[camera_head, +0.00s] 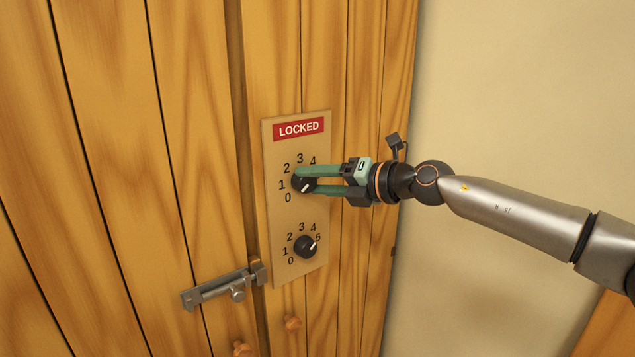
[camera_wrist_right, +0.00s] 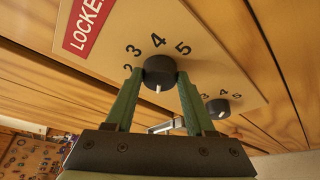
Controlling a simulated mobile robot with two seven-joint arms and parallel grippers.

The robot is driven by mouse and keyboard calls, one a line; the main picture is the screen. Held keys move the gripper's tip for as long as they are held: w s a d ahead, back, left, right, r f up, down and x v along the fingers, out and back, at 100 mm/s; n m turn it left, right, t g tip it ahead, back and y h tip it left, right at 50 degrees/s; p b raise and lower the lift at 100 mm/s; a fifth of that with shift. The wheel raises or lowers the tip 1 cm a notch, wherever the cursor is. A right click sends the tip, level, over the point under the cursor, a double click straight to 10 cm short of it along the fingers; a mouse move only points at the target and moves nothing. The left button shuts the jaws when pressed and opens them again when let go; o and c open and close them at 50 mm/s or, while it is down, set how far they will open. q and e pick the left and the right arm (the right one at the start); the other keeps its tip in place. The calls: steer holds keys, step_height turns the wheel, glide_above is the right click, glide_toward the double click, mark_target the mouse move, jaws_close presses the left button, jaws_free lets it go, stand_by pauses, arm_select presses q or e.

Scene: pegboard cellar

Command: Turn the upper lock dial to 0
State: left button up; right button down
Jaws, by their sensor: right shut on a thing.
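The upper lock dial (camera_head: 300,184) is a round black knob with a white mark, on a tan plate (camera_head: 285,221) fixed to the wooden door. Numbers 0 to 4 show around it in the head view; 5 is hidden behind my right gripper (camera_head: 312,181). The green fingers reach in from the right and are shut on the knob, one on each side. The dial shows between them in the right wrist view (camera_wrist_right: 159,71). Its white mark is on the knob's lower part; I cannot tell which number it points to. My left gripper is not in view.
The lower dial (camera_head: 304,247) sits below on the same plate, its mark toward 5. A red LOCKED sign (camera_head: 299,129) is above. A bare wall (camera_head: 500,90) is at right.

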steer(key=shift+n+h, duration=0.4)
steer(key=shift+n, duration=0.3)
steer(key=shift+c, duration=1.3)
jaws_free()
steer(key=shift+s+d+r, duration=0.15)
steer(key=shift+s+d, duration=0.2)
steer(key=shift+d, duration=0.1)
steer(key=b+v, duration=0.3)
steer(key=v, duration=0.8)
steer(key=shift+s+b, duration=0.25)
steer(key=shift+b, duration=0.1)
steer(key=shift+r, duration=0.1)
